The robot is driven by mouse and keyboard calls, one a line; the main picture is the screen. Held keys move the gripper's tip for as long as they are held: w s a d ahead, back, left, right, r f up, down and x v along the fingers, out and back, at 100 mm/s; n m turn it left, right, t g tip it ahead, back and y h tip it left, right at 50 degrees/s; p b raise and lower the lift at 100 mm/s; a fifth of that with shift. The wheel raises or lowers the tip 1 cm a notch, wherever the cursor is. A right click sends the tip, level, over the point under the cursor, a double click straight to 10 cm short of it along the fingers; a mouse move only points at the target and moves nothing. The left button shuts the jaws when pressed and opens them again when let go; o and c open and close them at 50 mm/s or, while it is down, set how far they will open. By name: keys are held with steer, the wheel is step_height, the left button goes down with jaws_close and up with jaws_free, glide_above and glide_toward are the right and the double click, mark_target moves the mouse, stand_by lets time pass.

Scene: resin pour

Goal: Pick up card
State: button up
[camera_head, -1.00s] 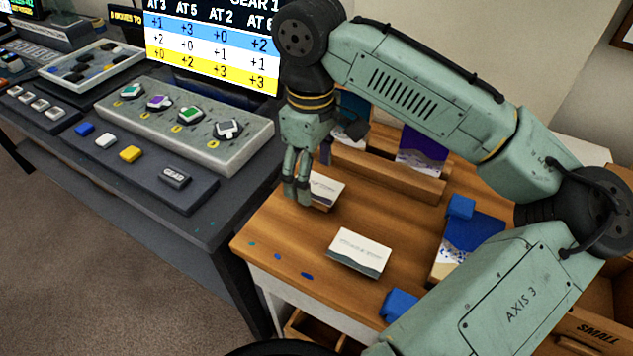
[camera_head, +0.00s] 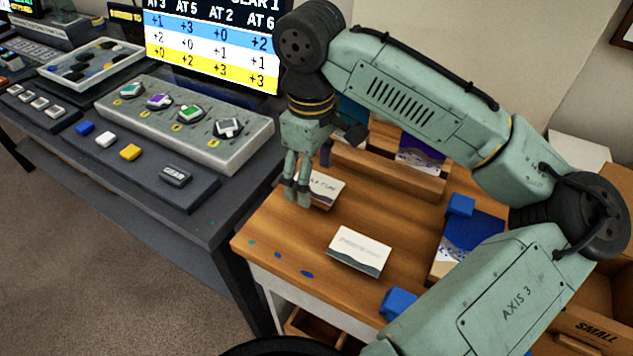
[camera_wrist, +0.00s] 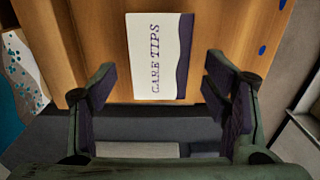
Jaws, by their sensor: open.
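A white card reading "CARE TIPS" (camera_wrist: 157,55) with a dark purple wavy edge lies on the wooden table. It also shows in the head view (camera_head: 326,190), partly hidden by my fingers. My gripper (camera_head: 297,198) is open and points down at the card's left side. In the wrist view my gripper (camera_wrist: 163,90) has its fingers spread wide to either side of the card, with nothing between the pads but the card's near end in line with them. Whether the fingers touch the table is unclear. A second white card (camera_head: 359,251) lies nearer the table's front, its print too small to read.
The wooden table (camera_head: 290,245) has a wooden rack (camera_head: 390,172) behind the cards. Blue blocks (camera_head: 461,206) and a blue and white picture stand at right. A dark desk (camera_head: 205,220) with a control panel (camera_head: 190,130) and screen is at left.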

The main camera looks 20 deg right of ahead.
steer(key=c, duration=0.8)
steer(key=shift+r, duration=0.15)
